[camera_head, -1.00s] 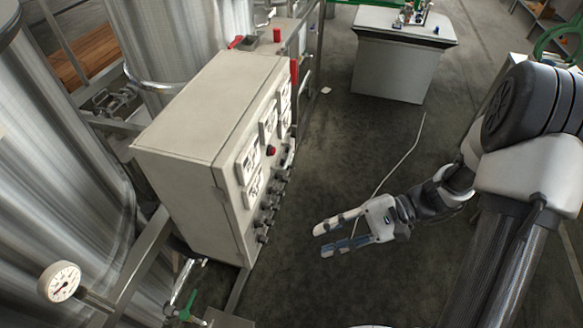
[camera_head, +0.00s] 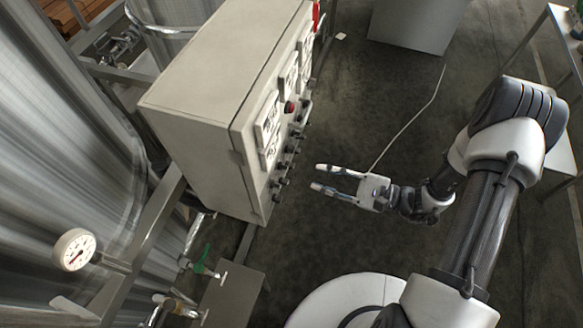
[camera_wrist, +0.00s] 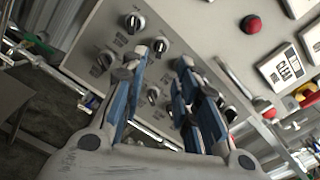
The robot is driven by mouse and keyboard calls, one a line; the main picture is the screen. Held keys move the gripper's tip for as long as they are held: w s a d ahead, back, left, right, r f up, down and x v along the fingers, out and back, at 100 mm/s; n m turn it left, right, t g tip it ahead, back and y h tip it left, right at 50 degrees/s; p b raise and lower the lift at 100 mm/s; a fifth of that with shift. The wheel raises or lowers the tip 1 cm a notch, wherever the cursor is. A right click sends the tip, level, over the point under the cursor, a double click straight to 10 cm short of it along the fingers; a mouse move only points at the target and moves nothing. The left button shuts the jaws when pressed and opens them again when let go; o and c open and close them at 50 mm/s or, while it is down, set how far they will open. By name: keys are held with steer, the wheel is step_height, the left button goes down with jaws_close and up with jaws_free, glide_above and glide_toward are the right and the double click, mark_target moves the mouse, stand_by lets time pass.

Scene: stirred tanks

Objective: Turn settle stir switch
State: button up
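A grey control cabinet (camera_head: 205,95) stands left of my gripper (camera_head: 321,178) in the head view. Its panel carries several black rotary knobs (camera_head: 284,166), displays and a red button (camera_head: 290,107). My gripper is open and empty, its fingers pointing at the panel with a gap of floor between in the head view. In the wrist view, knobs such as an upper one (camera_wrist: 134,22) and a left one (camera_wrist: 103,62) show around the fingers (camera_wrist: 162,62). Another knob (camera_wrist: 153,95) shows between the fingers. Labels are too small to read, so I cannot tell which is the settle stir switch.
Steel tanks (camera_head: 70,140) and a pressure gauge (camera_head: 74,250) are at the left. A green-handled valve (camera_head: 202,260) sits below the cabinet. A pale cable (camera_head: 412,125) lies on the floor. A grey cabinet (camera_head: 415,25) stands at the back.

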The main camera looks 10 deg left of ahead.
mark_target(283, 167)
steer(key=a, duration=0.9)
steer(key=shift+w+b, duration=0.35)
steer(key=shift+b, duration=0.1)
steer(key=shift+c, duration=0.4)
jaws_close()
